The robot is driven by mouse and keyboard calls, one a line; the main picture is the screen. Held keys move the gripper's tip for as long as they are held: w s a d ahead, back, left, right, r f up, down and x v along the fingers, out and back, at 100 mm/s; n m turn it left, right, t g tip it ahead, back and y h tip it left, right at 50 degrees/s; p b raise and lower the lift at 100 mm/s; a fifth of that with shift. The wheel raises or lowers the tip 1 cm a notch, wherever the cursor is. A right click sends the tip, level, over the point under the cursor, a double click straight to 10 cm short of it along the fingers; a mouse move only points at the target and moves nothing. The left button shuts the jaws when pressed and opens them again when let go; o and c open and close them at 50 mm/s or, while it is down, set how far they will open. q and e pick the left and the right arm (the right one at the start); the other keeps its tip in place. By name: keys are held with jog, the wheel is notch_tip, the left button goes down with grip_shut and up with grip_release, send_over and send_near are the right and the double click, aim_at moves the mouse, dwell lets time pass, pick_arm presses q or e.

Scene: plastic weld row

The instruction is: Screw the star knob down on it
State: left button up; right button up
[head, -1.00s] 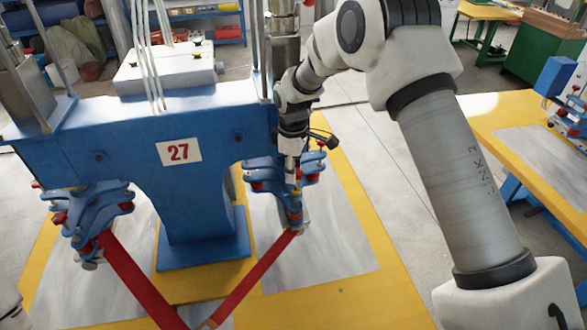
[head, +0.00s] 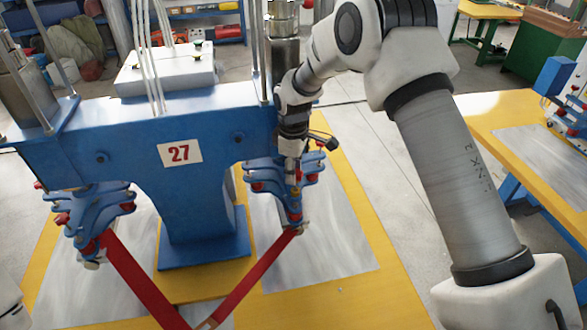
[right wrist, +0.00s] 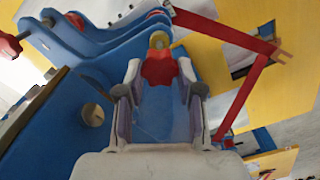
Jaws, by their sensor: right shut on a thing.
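A red star knob (right wrist: 160,67) shows in the right wrist view between my right gripper's two fingers, at the blue clamp arm. My right gripper (right wrist: 160,78) is shut on the knob. In the head view my right gripper (head: 293,178) points down at the right blue clamp (head: 262,172) of the machine. The knob itself is hard to make out there behind the gripper. My left gripper is out of view.
The blue machine (head: 205,130) numbered 27 stands on a yellow table (head: 350,310) with grey plates. A left clamp (head: 115,205) holds one end of a red strap (head: 135,275), which runs to the right clamp. Another yellow bench (head: 490,115) stands at right.

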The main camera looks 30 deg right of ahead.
jog(key=shift+f, duration=0.1)
jog(key=shift+f, duration=0.6)
dwell(0.5)
jog(key=shift+f, duration=0.15)
dwell(0.3)
jog(key=shift+f, duration=0.3)
jog(key=shift+r, duration=0.1)
dwell(0.5)
jog(key=shift+f, duration=0.5)
dwell(0.5)
